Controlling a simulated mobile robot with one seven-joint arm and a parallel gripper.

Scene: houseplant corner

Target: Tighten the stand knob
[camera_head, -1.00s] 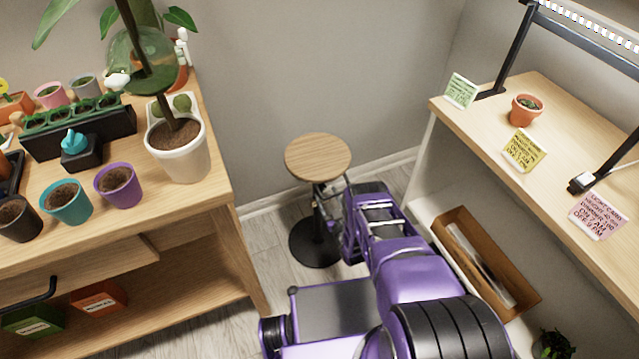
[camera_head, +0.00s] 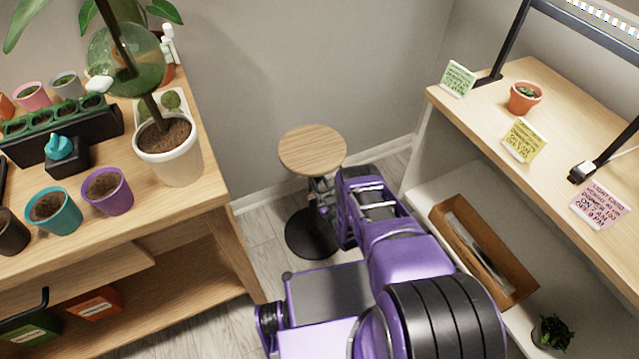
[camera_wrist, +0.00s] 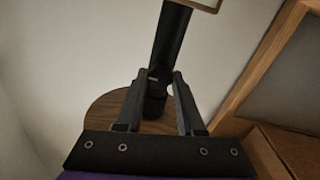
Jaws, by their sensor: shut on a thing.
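The stand has a round wooden top (camera_head: 313,150) and a black round base (camera_head: 312,237). It is upright on the floor between the bench and the shelf. My gripper (camera_head: 322,190) reaches in from the right, just under the top, beside the stand's post. In the wrist view, my gripper (camera_wrist: 158,76) has its two fingers closed in around a small dark part at the black post (camera_wrist: 170,45). That part is the knob (camera_wrist: 153,80), mostly hidden between the fingers. Its turn and tightness cannot be seen.
A wooden bench (camera_head: 215,205) stands left, with a white pot (camera_head: 178,160) holding a tall plant near its edge. A shelf (camera_head: 480,115) stands right with cards and a terracotta pot (camera_head: 524,98). A wooden box (camera_head: 485,258) lies on its lower level.

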